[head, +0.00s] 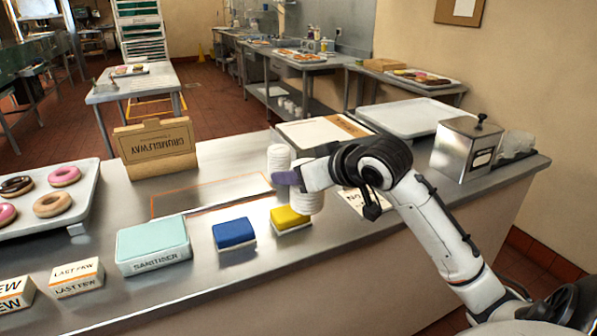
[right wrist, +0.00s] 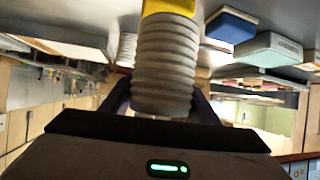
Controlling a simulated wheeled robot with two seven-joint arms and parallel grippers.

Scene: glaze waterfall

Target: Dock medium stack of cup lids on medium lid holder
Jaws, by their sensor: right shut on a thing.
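A white ribbed stack of cup lids (head: 308,203) is upright in my right gripper (head: 301,178), above or at the counter just behind the yellow sponge. In the right wrist view the stack (right wrist: 163,65) fills the middle, with the right gripper's dark purple fingers (right wrist: 160,103) on both sides of it. Whether its base touches the counter is unclear. A second white stack (head: 278,160) stands just behind and left of it, and it also shows in the right wrist view (right wrist: 127,48). I cannot make out a lid holder. My left gripper is out of view.
A yellow sponge (head: 290,219), blue sponge (head: 234,235) and teal sanitizer box (head: 153,245) line the counter front. A cardboard box (head: 156,148) and donut tray (head: 84,205) are left. A metal dispenser (head: 462,150) stands right. The outlined area (head: 205,197) is clear.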

